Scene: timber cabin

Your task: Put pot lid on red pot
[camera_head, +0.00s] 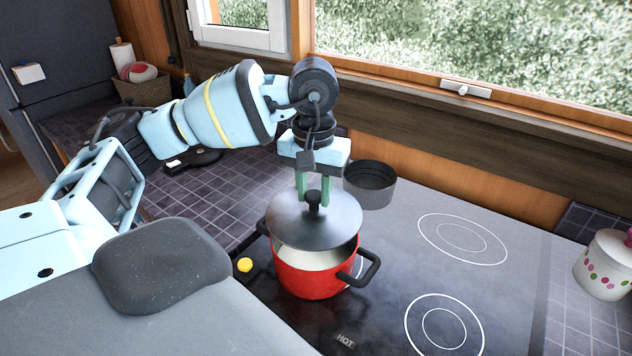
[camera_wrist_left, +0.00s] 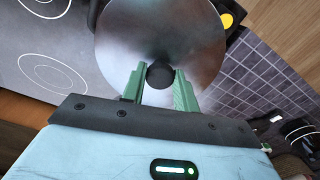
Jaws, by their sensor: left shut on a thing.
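The red pot (camera_head: 312,277) stands on the dark cooktop, with two black side handles and a pale inside. The grey pot lid (camera_head: 290,231), with a black knob, is above the pot and tilted. A gap shows between lid and rim at the front, so the pale inside is visible. My left gripper (camera_head: 314,197) has green fingers shut on the lid's knob. In the left wrist view the lid (camera_wrist_left: 190,40) fills the upper middle, and the fingers of the gripper (camera_wrist_left: 159,84) are on both sides of the knob. My right gripper is not in view.
A dark grey saucepan (camera_head: 371,187) stands behind the pot, close to my left gripper. A yellow knob (camera_head: 244,265) is left of the pot. The cooktop (camera_head: 400,255) is clear to the right. A dotted white jar (camera_head: 606,266) stands at the far right.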

